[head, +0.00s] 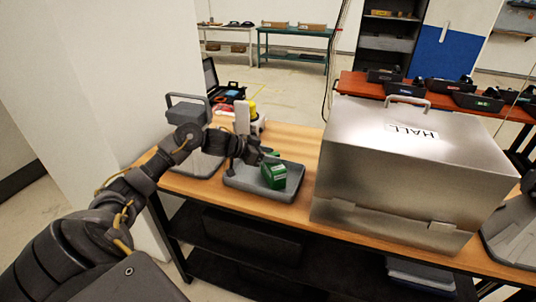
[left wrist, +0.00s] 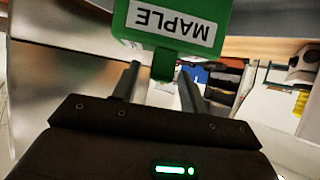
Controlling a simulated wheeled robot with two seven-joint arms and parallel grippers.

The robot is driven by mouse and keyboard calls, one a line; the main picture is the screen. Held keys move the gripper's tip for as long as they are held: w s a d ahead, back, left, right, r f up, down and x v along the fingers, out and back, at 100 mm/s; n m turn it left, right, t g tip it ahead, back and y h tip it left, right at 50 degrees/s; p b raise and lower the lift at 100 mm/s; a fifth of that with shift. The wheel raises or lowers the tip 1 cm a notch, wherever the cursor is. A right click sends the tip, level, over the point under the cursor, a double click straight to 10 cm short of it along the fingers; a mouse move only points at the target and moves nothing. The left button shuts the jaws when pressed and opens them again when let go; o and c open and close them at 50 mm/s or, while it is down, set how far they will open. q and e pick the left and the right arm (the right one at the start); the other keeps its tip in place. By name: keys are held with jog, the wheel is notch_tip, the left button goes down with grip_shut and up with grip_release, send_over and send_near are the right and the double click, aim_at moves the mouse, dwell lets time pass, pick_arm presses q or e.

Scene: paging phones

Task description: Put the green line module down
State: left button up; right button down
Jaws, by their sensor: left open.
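The green line module (head: 273,176) sits in a shallow grey tray (head: 240,183) on the wooden bench, left of the metal box. In the left wrist view, the module (left wrist: 185,22) shows a white label reading MAPLE and a small green tab pointing toward my gripper. My left gripper (head: 262,157) is at the module's upper left side, over the tray. In the left wrist view, its two fingers (left wrist: 160,82) are apart, with the tab between their tips and a gap beside it. The module's underside is hidden. My right gripper is not in view.
A large metal box labelled HALL (head: 400,165) stands close to the tray's right. A grey lidded container (head: 187,110) and a yellow-topped item (head: 250,110) stand behind my left arm. Several black phones lie on the red bench (head: 358,86) behind.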

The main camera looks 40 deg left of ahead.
pick_arm(q)
jog(key=shift+r, duration=0.2)
jog(key=shift+s+a, duration=0.25)
jog(key=b+v, duration=0.3)
jog(key=v, duration=0.8)
jog(key=shift+s+r, duration=0.15)
jog(key=shift+r, duration=0.05)
